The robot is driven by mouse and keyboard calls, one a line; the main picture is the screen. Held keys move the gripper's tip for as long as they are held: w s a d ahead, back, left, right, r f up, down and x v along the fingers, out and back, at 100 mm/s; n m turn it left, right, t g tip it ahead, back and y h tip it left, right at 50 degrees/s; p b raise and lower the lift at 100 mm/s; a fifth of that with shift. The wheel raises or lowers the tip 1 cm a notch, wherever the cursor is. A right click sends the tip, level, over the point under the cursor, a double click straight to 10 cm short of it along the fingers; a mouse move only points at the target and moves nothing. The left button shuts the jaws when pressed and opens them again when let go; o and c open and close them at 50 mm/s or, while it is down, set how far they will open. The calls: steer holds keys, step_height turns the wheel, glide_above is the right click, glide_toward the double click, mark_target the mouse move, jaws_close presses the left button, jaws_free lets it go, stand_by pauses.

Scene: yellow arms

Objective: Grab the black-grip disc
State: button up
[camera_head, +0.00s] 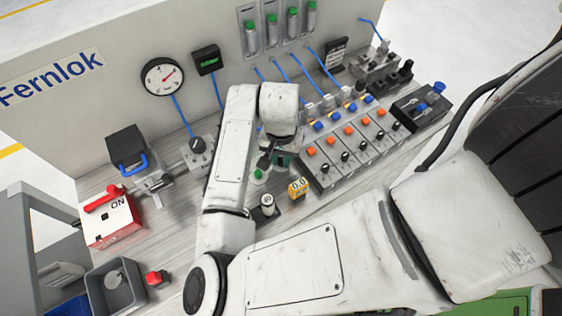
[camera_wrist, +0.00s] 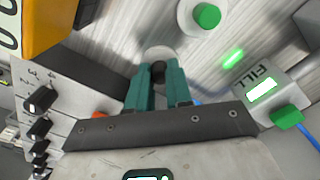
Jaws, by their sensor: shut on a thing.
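The black-grip disc (camera_wrist: 158,51) shows in the wrist view as a pale round disc with a short dark grip at its middle. My gripper (camera_wrist: 158,76), with teal fingers, is shut on that dark grip. The fingers hide the near part of the disc. Whether the disc touches the worktop cannot be told. In the head view my gripper (camera_head: 281,160) is low over the bench, left of the row of orange and blue knobs. The disc cannot be made out there, behind my wrist.
A green button on a round white base (camera_wrist: 207,15) is just beyond the disc. A FILL box (camera_wrist: 265,88) with a green knob stands to the right. A yellow 0.0 display (camera_head: 298,188) and a knobbed panel (camera_head: 345,140) are close by. A grey bin (camera_head: 113,288) stands front left.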

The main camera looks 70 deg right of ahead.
jaws_close()
